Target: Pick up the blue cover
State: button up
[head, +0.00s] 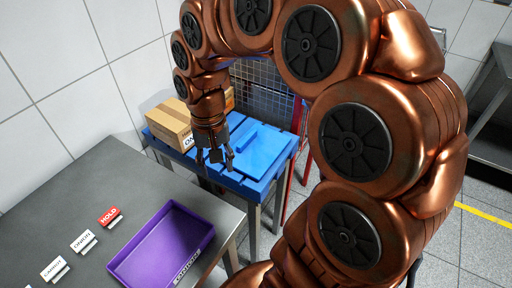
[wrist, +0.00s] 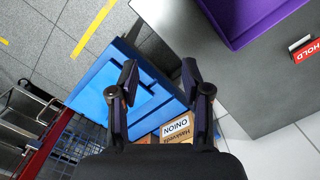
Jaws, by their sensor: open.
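The blue cover (head: 262,150) is a flat light-blue panel with a raised bar on it. It lies on the blue-topped table (head: 160,142) in the head view. My gripper (head: 214,161) points down over the left front part of this table, beside the cover's left side. Its fingers are apart, with nothing between them. In the wrist view, the blue cover (wrist: 92,98) shows left of and between the fingers of my gripper (wrist: 159,78). The left finger hides part of the blue surface. I cannot tell the exact height of the fingertips above it.
A cardboard box labelled ONION (head: 170,125) stands at the table's left back, close to my gripper. A grey table (head: 150,185) in front holds a purple tray (head: 165,240) and small signs, including a red HOLD sign (head: 110,215). A wire mesh panel (head: 268,88) stands behind.

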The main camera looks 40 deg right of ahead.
jog(key=w+d+f+m, duration=0.3)
jog(key=w+d+m, duration=0.2)
jog(key=w+d, duration=0.5)
jog(key=m+t, duration=0.1)
jog(key=m, duration=0.4)
send_over(247, 137)
jog(key=f, duration=0.5)
jog(key=shift+w+a+f, duration=0.1)
jog(key=shift+a+f, duration=0.1)
jog(key=shift+a, duration=0.2)
jog(key=shift+d+f, duration=0.35)
jog(key=shift+f, duration=0.15)
jog(key=shift+f+p, duration=1.7)
jog(key=shift+f, duration=1.9)
jog(key=shift+s, duration=0.2)
jog(key=shift+c, duration=0.3)
grip_shut()
